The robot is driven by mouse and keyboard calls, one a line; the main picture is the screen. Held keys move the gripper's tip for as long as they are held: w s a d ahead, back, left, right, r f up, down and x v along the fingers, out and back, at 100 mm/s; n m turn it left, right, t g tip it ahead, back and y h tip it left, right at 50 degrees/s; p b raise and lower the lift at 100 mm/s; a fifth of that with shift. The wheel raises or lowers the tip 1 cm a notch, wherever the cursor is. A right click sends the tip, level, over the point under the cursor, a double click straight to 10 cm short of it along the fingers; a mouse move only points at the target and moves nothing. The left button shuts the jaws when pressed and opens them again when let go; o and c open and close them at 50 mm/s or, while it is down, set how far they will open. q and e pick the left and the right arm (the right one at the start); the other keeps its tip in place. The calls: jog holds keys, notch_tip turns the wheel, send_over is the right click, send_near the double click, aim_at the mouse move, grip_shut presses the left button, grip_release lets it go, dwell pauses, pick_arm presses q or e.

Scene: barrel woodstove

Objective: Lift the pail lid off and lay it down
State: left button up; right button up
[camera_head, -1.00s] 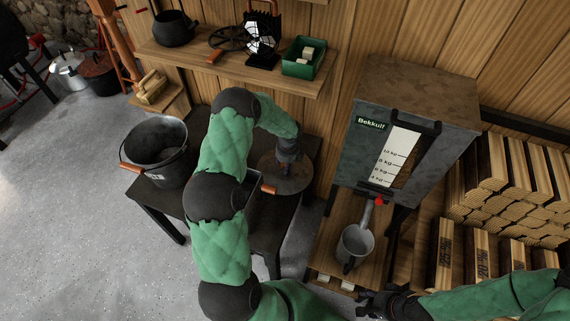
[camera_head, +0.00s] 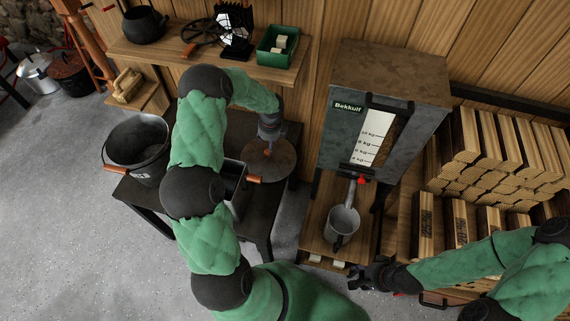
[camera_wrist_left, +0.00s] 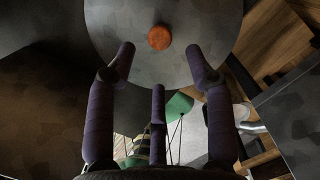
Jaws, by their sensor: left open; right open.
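The round dark grey lid (camera_head: 272,166) lies flat at the right end of the black table, apart from the pail. Its orange knob (camera_wrist_left: 159,38) shows clearly in the left wrist view. The black pail (camera_head: 122,154) stands open at the table's left end, its bail with an orange grip hanging down in front. My left gripper (camera_head: 268,143) is open and empty just above the lid; its fingers are spread and clear of the knob in the left wrist view. My right gripper (camera_head: 362,278) is open and empty, low in front of the hopper stand.
A dark box-like container with an orange handle (camera_head: 254,179) stands on the table (camera_head: 200,200), partly hidden by my left arm. A hopper (camera_head: 340,135) with a metal scoop (camera_head: 343,220) below stands right. A shelf (camera_head: 190,48) runs behind; stacked firewood (camera_head: 490,150) fills the right.

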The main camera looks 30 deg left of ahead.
aim_at(289, 167)
pick_arm(q)
jog(key=s+d+f+n+h, duration=0.1)
jog(key=s+d+f+n, duration=0.15)
jog(key=d, duration=0.45)
jog(key=s+d+f+n+h, duration=0.2)
jog(key=d+f+n, duration=0.15)
jog(key=d, duration=0.35)
jog(key=s+d+f+n+h, duration=0.1)
jog(key=s+d+f+n, duration=0.15)
jog(key=d, duration=0.35)
jog(key=s+d+n+h, duration=0.1)
jog(key=s+d+n, duration=1.1)
jog(key=s+n, duration=0.2)
jog(key=shift+s+f+n+h, duration=0.3)
jog(key=shift+s+f+n, duration=0.05)
jog(key=shift+s+f, duration=0.15)
jog(key=shift+s+d+r, duration=0.1)
jog(key=shift+s, duration=0.05)
jog(key=shift+c, duration=0.9)
grip_shut()
